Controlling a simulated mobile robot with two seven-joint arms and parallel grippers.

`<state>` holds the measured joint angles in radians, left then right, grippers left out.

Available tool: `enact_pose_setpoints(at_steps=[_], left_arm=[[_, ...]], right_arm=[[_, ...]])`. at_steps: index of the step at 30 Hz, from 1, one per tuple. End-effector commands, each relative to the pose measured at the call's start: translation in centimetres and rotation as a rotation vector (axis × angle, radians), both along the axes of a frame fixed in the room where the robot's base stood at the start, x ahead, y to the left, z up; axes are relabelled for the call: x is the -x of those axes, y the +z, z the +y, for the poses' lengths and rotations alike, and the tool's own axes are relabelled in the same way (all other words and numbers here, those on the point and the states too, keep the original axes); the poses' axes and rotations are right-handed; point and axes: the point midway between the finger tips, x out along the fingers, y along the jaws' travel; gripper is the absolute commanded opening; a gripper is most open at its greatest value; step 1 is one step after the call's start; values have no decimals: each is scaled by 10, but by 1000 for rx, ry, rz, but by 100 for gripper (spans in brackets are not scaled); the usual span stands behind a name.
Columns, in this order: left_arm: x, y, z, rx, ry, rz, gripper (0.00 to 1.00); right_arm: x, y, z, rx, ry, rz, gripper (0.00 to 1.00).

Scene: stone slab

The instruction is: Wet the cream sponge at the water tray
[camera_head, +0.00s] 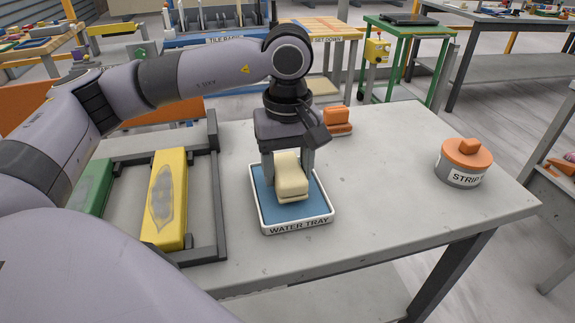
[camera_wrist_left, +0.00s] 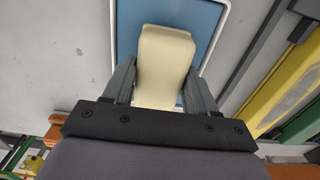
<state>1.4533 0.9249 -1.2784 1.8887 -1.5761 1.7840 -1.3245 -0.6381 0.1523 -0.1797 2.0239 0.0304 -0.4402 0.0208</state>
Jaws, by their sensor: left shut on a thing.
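The cream sponge (camera_head: 291,181) is between the fingers of my left gripper (camera_head: 288,172), which is shut on it. It also shows in the left wrist view (camera_wrist_left: 165,62), with the left gripper's fingers (camera_wrist_left: 160,85) on both sides. The water tray (camera_head: 296,228) is a white-rimmed tray with a blue inside and a "WATER TRAY" label. The sponge is over the blue area; I cannot tell whether it touches it. In the wrist view the tray's blue inside (camera_wrist_left: 126,35) shows around the sponge. My right gripper is not in view.
Left of the tray, a dark frame (camera_head: 217,190) holds a yellow block (camera_head: 165,195) with a grey patch and a green block (camera_head: 92,186). An orange sponge-like object (camera_head: 338,121) lies behind the tray. A "STRIP" tub (camera_head: 464,163) with orange lid stands right. The slab between is clear.

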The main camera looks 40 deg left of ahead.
Motion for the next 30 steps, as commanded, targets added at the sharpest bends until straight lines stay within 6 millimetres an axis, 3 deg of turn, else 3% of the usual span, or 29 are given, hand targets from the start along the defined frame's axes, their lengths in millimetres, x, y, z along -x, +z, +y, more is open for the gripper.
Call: enact_pose_setpoints(at_steps=[30], left_arm=[[0, -10, 0, 0, 0, 0, 33]], right_arm=[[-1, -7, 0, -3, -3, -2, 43]])
